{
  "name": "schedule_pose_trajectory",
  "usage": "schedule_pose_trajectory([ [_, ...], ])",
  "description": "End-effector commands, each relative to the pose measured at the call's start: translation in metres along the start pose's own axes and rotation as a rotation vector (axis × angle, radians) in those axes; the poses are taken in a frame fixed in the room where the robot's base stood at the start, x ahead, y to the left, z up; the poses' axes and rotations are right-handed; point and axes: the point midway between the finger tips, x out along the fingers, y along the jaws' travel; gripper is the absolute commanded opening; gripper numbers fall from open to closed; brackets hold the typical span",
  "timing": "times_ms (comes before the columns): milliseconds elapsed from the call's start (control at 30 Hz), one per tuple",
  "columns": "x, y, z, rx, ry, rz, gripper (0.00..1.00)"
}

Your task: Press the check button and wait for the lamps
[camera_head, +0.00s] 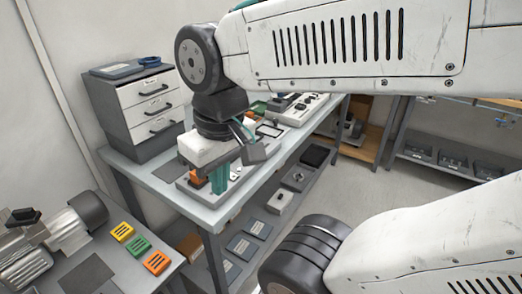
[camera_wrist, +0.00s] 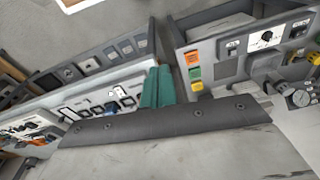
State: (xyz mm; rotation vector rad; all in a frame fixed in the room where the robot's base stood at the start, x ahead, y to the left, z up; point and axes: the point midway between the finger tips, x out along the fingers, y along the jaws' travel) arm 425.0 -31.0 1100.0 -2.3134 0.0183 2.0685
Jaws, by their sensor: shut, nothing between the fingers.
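My gripper (camera_head: 218,182) has green fingers that are together with nothing between them. It points down over a grey panel (camera_head: 190,188) on the long workbench. The fingers hide part of that panel, and I cannot tell whether they touch it. A small orange block (camera_head: 197,180) shows just left of the fingers. In the wrist view my gripper (camera_wrist: 158,88) shows at the upper middle, over the edge of the bench. I cannot make out which part is the check button, and no lit lamp can be told.
A grey drawer cabinet (camera_head: 143,105) stands on the bench behind my gripper. A side table at lower left holds a motor-like machine (camera_head: 45,245) and yellow (camera_head: 122,232), green (camera_head: 138,246) and orange (camera_head: 156,263) blocks. A lower shelf (camera_head: 262,215) holds several boxes. Floor to the right is clear.

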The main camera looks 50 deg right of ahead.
Motion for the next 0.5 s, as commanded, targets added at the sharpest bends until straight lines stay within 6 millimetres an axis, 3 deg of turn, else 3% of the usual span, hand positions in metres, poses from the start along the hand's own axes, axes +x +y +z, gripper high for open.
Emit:
schedule_pose_trajectory([
  [167, 0.006, 0.008, -0.041, 0.264, -0.032, -0.124, 0.0],
  [267, 0.012, 0.028, -0.081, 0.518, -0.038, -0.239, 0.0],
  [367, 0.021, 0.064, -0.122, 0.793, -0.026, -0.357, 0.0],
  [467, 0.034, 0.116, -0.157, 1.077, 0.0, -0.471, 0.0],
  [500, 0.04, 0.142, -0.169, 1.193, 0.015, -0.516, 0.0],
])
